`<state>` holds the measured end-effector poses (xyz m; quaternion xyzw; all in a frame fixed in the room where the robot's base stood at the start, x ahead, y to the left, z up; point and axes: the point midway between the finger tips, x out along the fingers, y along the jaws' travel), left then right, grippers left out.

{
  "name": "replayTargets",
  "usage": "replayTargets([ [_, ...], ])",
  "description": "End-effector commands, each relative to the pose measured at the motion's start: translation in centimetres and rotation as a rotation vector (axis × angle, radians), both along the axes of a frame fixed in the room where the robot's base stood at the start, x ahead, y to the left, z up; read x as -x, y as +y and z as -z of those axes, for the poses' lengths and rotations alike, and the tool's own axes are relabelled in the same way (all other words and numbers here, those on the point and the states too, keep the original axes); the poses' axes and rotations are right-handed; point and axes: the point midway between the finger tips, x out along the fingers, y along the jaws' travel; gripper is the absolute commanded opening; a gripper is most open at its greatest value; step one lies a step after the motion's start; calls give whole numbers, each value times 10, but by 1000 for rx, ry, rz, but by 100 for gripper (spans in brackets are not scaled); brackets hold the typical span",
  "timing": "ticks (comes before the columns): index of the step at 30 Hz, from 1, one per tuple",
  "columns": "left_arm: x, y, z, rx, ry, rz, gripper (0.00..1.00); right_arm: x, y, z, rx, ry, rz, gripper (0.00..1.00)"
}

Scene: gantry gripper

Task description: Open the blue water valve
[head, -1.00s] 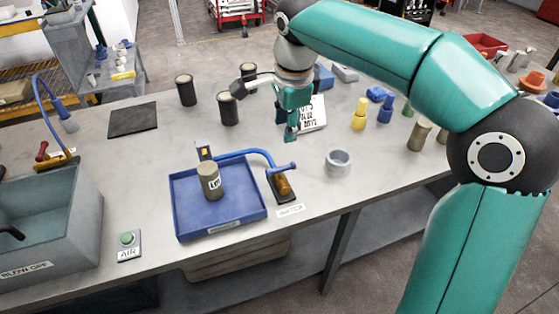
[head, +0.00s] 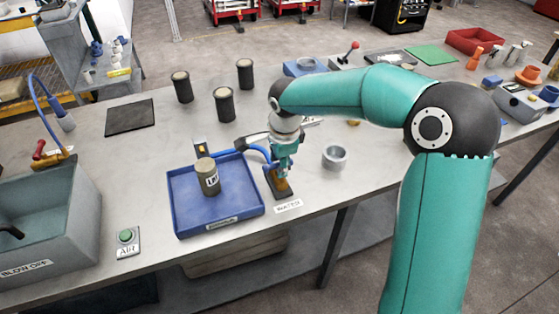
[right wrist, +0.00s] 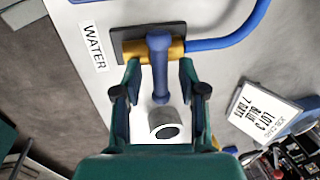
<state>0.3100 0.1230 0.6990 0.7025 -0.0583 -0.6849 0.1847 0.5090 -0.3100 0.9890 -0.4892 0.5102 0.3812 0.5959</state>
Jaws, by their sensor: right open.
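The water valve has a brass body (right wrist: 178,50) on a dark base plate (head: 282,194), beside a WATER label (right wrist: 94,47). Its blue lever (right wrist: 158,70) stands crosswise to the brass body and the blue hose (right wrist: 225,43) in the right wrist view. My right gripper (right wrist: 159,78) is open, with one finger on each side of the lever; I cannot tell whether either touches it. In the head view the right gripper (head: 280,162) is over the valve and hides most of the lever. My left gripper is not in view.
A blue tray (head: 180,218) holding a labelled cylinder (head: 208,178) stands left of the valve. A grey cup (head: 334,157) is to its right. Several dark cylinders (head: 225,105) stand behind. An AIR button (head: 125,238) and a grey bin (head: 75,225) are at the left.

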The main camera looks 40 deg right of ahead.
Motion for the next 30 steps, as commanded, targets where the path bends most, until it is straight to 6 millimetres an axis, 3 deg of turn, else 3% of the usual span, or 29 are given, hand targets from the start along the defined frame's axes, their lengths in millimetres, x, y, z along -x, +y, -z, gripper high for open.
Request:
replayTargets([
  [7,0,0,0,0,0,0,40,0,0,1,0,0,0,41],
  [15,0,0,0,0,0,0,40,0,0,1,0,-1,0,0],
  [30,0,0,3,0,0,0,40,-1,-1,1,1,-3,-64,0],
])
